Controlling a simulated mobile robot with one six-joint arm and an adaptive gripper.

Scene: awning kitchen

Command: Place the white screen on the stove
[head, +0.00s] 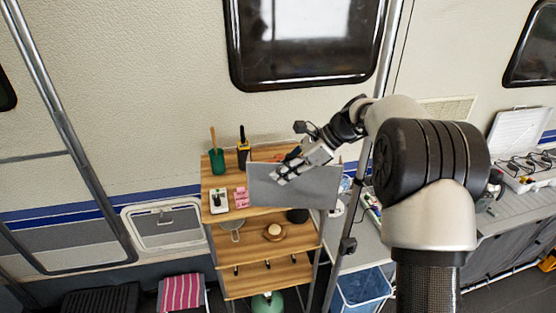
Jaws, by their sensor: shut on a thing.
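The white screen (293,191) is a flat, pale grey-white panel, upright in front of the right part of the wooden shelf's top. My gripper (284,174) is at the panel's upper edge and shut on it. The fingertips overlap the panel's face. I cannot tell whether the panel's lower edge touches the shelf. The stove (530,172) is a white camping cooker with its lid raised, on the grey counter at the far right. My arm stands between the panel and the stove in the picture.
A grey counter (510,215) runs right. A metal pole (361,180) stands beside the shelf. A blue bin (362,289) is below.

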